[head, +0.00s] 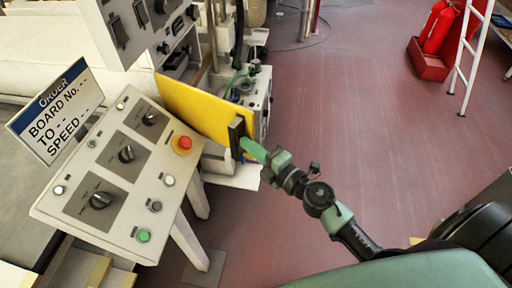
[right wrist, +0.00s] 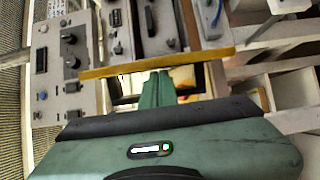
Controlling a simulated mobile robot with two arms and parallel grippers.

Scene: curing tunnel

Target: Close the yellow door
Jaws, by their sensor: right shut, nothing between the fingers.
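The yellow door (head: 200,105) is a flat panel standing at an angle behind the control console in the head view. A dark handle block (head: 236,134) is on its right part. In the right wrist view the yellow door (right wrist: 150,66) shows nearly edge-on as a thin strip across the picture. My right gripper (head: 248,147) is shut and empty, its green fingertips at the dark handle block; I cannot tell whether they touch. The right wrist view shows the shut fingers (right wrist: 157,88) pointing at the door's edge. My left gripper is not in view.
A sloped control console (head: 125,165) with knobs, a red button and a sign (head: 57,110) stands at left. Machine units (head: 257,95) are behind the door. Red floor (head: 350,100) is clear at right. Red extinguishers (head: 437,30) and a white ladder (head: 466,60) stand at far right.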

